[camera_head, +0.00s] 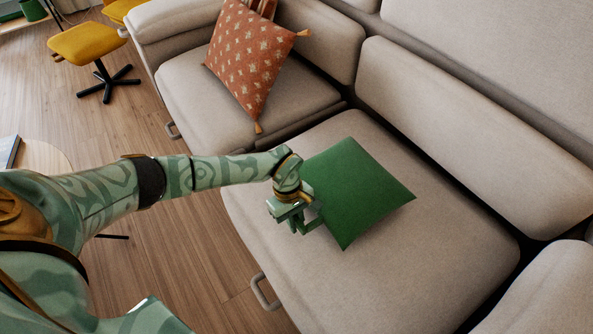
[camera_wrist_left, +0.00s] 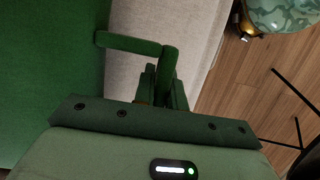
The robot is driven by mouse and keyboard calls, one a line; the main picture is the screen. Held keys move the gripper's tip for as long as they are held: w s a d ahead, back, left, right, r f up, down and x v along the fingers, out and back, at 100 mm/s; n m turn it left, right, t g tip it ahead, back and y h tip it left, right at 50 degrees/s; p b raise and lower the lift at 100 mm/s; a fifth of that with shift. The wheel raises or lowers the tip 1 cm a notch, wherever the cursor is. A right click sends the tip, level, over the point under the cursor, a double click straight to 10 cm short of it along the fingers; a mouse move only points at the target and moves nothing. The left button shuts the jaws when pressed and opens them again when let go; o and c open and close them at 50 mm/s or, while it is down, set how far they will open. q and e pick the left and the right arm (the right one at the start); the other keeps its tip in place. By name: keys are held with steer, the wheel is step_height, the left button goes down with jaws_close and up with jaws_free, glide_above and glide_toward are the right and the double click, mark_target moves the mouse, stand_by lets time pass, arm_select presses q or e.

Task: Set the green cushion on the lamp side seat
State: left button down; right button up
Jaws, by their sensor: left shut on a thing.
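The green cushion (camera_head: 356,188) is over the middle sofa seat (camera_head: 375,275) in the head view, its faces tilted, with one corner toward the right. I cannot tell whether it rests on the seat or hangs just above it. In the left wrist view the cushion (camera_wrist_left: 45,75) fills the left side. My left gripper (camera_head: 308,217) is at the cushion's near left edge and shut on it; its fingers (camera_wrist_left: 150,55) also show in the wrist view. The grip itself is partly hidden. My right gripper is out of view. No lamp can be made out clearly.
An orange patterned cushion (camera_head: 250,62) with tassels leans on the far left seat (camera_head: 190,85). Backrests (camera_head: 465,130) line the sofa's right side. A yellow stool (camera_head: 86,42) and a round table (camera_head: 42,160) stand on the wooden floor. The middle seat's near part is bare.

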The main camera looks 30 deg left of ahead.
arm_select(q)
steer(key=c, duration=1.5)
jaws_free()
steer(key=shift+o, duration=0.2)
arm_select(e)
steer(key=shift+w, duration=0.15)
arm_select(q)
steer(key=shift+r, duration=0.1)
steer(key=p+v, duration=0.1)
steer(key=v, duration=0.2)
steer(key=shift+w+p, duration=0.1)
steer(key=shift+p, duration=0.25)
steer(key=p+v, duration=0.3)
steer(key=v, duration=0.6)
steer(key=shift+p, duration=0.3)
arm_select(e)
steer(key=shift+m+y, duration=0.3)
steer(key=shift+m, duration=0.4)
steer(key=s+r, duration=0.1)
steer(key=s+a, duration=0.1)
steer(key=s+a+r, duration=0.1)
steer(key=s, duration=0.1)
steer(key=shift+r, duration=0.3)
arm_select(q)
steer(key=shift+d, duration=0.15)
